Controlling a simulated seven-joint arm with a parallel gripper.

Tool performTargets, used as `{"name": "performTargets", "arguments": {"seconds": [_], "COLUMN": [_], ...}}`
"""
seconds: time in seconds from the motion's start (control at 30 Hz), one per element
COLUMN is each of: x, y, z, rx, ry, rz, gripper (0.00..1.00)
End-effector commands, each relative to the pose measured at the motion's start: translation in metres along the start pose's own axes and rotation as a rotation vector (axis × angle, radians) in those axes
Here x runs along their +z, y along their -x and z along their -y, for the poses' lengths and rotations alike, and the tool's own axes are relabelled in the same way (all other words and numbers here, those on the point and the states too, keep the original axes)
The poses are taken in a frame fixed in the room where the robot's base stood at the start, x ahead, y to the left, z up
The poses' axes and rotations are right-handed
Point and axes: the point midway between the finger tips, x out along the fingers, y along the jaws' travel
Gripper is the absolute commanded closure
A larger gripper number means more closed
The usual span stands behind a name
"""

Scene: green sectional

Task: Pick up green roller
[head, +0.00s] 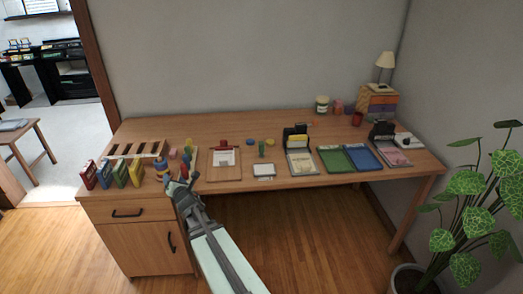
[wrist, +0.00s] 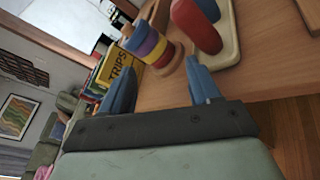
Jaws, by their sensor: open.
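A small upright green piece (head: 262,148), which may be the green roller, stands near the middle of the desk behind a small white pad (head: 264,170). It is too small to make out clearly. My gripper (head: 178,181) is open and empty at the desk's front edge, well to the left of that green piece. In the wrist view my open gripper (wrist: 160,88) has its two blue fingers spread. No green roller can be made out there.
A ring stack (wrist: 153,48) is just beyond my fingers. A red rounded piece (wrist: 195,27) lies on a pale tray (wrist: 232,45) beside it. Upright boxes (head: 122,173) stand at left. A clipboard (head: 224,172) and green tray (head: 336,160) are further right.

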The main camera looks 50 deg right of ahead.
Motion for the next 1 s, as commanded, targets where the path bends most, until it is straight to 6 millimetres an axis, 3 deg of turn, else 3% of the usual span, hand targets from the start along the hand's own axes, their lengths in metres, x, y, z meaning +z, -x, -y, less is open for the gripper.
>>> {"name": "performTargets", "arguments": {"seconds": [0.37,0.7,0.83,1.0], "x": [0.084,0.167,0.191,0.21], "y": [0.012,0.053,0.071,0.087], "z": [0.108,0.221,0.255,0.281], "rx": [-0.112,-0.262,-0.317,-0.363], "ry": [0.205,0.442,0.518,0.582], "rz": [0.132,0.246,0.275,0.295], "gripper": [0.38,0.38,0.38,0.38]}}
